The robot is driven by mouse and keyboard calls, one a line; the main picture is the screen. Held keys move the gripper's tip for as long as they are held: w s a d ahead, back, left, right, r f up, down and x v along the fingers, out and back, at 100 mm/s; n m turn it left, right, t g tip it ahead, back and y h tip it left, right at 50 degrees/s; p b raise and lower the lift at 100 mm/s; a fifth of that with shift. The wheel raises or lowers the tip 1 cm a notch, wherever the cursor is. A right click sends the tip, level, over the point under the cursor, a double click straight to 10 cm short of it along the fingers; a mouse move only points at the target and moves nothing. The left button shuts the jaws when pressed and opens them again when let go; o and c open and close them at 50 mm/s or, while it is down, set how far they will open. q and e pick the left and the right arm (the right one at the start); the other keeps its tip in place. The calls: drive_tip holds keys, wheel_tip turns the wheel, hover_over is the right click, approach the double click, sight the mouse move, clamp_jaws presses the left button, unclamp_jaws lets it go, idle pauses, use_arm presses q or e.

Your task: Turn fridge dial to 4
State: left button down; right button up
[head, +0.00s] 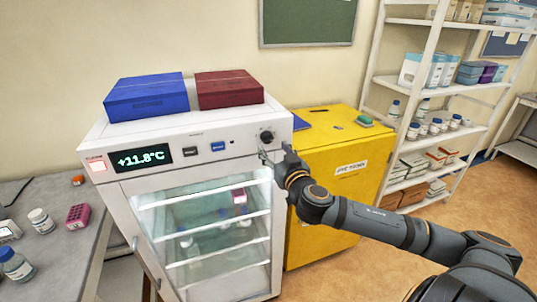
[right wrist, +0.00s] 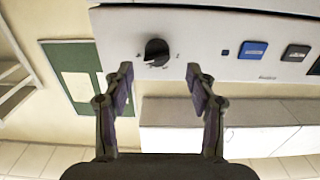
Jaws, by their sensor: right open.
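The fridge (head: 104,172) is white with a glass door, and its display (head: 141,158) reads +11.8°C. The dark round dial (head: 266,136) is at the right end of its top front panel. In the right wrist view the dial (right wrist: 157,52) appears upside down, ahead of the fingertips and roughly between them; its number marks are too small to read. My right gripper (head: 276,155) is just below and in front of the dial in the head view. In the right wrist view it (right wrist: 160,80) is open and empty, apart from the dial. My left gripper is not in view.
A blue box (head: 146,97) and a dark red box (head: 229,89) lie on the fridge. A yellow cabinet (head: 325,195) stands close on its right. A grey bench (head: 62,245) with bottles is at left. White shelves (head: 384,80) stand behind my right arm.

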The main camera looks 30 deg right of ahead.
sight(269, 142)
drive_tip(key=x, duration=0.4)
drive_tip(key=shift+s+d, duration=0.15)
drive_tip(key=shift+d, duration=0.25)
drive_tip(key=shift+w+a+p, duration=0.1)
drive_tip(key=shift+w+p, duration=0.2)
drive_tip(key=shift+w, duration=0.35)
drive_tip(key=shift+c, duration=0.4)
drive_tip(key=c, duration=1.1)
drive_tip(key=shift+o, duration=0.2)
